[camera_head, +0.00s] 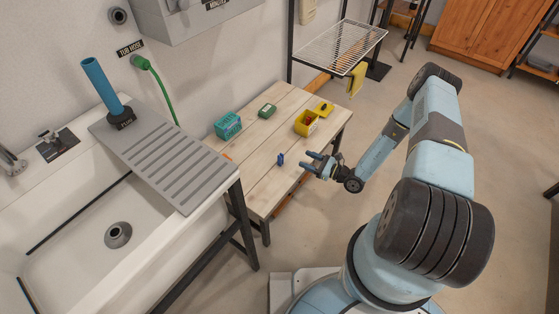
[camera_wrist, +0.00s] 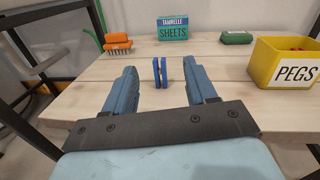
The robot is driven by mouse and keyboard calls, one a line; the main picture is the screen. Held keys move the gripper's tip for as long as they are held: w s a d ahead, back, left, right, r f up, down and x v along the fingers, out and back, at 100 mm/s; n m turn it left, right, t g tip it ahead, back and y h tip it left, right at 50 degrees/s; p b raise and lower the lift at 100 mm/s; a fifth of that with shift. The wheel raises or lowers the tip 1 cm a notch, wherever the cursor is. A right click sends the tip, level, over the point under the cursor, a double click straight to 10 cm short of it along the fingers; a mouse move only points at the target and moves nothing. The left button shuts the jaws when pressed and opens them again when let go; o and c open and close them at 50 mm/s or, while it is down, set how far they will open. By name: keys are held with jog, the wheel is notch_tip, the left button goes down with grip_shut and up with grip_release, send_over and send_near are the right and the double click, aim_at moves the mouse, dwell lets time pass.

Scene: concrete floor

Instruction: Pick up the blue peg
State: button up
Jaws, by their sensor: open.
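The blue peg (camera_head: 281,159) stands on the wooden table near its front edge in the head view. In the wrist view the blue peg (camera_wrist: 160,72) shows as two upright prongs, between and beyond my fingers. My gripper (camera_head: 313,163) is at the table's front edge, just right of the peg in the head view. In the wrist view my gripper (camera_wrist: 163,82) is open and empty, its two blue fingers apart and pointing toward the peg. The exact gap between fingertips and peg is hard to judge.
The wooden table (camera_head: 262,150) also bears a yellow PEGS box (camera_wrist: 283,65), a teal SHEETS box (camera_wrist: 172,29), a green item (camera_wrist: 237,37) and an orange brush (camera_wrist: 117,42). A sink with a grey drainboard (camera_head: 165,150) stands left. Table boards around the peg are clear.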

aim_at(281, 157)
notch_tip(281, 157, down, 5)
jog(key=s+m+t+h, duration=0.1)
jog(key=s+m+t, duration=0.1)
jog(key=m, duration=0.1)
jog(key=x, duration=1.4)
jog(key=shift+s+a+f, duration=0.15)
jog(key=shift+a+f, duration=0.1)
jog(key=shift+a, duration=0.05)
jog(key=shift+c, duration=0.4)
jog(key=c, duration=0.9)
